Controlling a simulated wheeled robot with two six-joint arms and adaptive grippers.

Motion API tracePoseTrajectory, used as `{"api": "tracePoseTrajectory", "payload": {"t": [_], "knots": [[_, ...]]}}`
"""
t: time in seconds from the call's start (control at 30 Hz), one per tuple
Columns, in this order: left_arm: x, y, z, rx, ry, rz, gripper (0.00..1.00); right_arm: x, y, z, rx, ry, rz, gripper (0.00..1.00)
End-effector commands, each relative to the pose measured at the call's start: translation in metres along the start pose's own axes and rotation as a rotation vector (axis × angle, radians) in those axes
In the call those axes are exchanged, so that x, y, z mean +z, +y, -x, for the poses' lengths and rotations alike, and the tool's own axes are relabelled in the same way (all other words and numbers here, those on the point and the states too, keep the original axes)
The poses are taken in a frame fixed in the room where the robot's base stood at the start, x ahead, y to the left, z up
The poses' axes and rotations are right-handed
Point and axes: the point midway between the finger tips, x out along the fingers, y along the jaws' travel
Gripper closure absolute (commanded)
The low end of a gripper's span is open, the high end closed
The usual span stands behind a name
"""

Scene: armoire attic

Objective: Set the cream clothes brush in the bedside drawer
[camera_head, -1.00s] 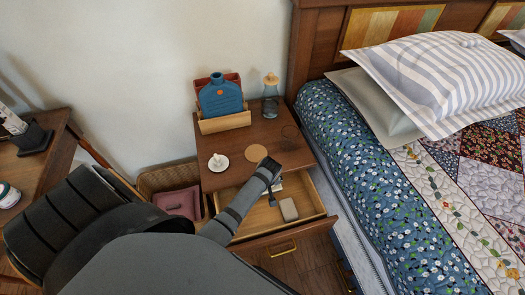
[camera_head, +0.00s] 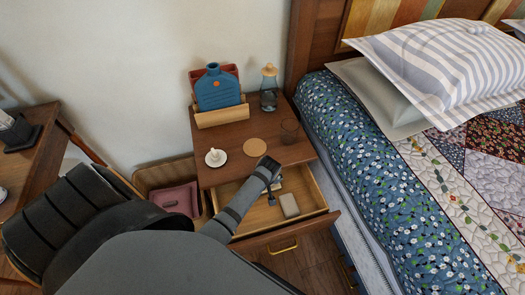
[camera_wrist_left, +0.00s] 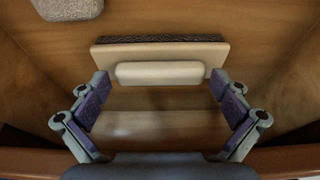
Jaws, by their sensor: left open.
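The cream clothes brush (camera_wrist_left: 160,73) lies in the open bedside drawer (camera_wrist_left: 160,124), with a raised pale grip and a dark bristle strip along its far side. In the head view my wrist mostly hides it, and only a pale bit (camera_head: 277,186) shows. My left gripper (camera_wrist_left: 163,98) is open, its two purple-padded fingers apart on either side of the near end of the brush, not closed on it. In the head view the left gripper (camera_head: 271,189) is over the drawer (camera_head: 310,212). My right gripper is not in view.
A beige block (camera_head: 289,205) lies in the drawer beside the brush. The bed is at right.

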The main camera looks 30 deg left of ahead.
Motion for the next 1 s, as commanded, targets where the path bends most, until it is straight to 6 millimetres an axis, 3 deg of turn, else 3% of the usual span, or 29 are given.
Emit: {"api": "tracePoseTrajectory", "payload": {"t": [0.1, 0.3, 0.53, 0.7, 1.0], "knots": [[-0.001, 0.001, 0.012, 0.002, 0.001, 0.0, 0.0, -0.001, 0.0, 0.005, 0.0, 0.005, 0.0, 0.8], [-0.001, 0.001, 0.061, 0.003, 0.0, 0.001, 0.0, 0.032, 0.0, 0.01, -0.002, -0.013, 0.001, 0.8], [-0.001, 0.001, 0.107, 0.002, 0.0, 0.001, 0.0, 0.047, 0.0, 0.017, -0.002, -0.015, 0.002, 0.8], [-0.001, 0.001, 0.121, 0.001, 0.0, 0.0, 0.0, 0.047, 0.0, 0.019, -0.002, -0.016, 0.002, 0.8], [-0.001, 0.0, 0.122, 0.0, 0.0, 0.0, 0.0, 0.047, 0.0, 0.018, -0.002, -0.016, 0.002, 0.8]]}}
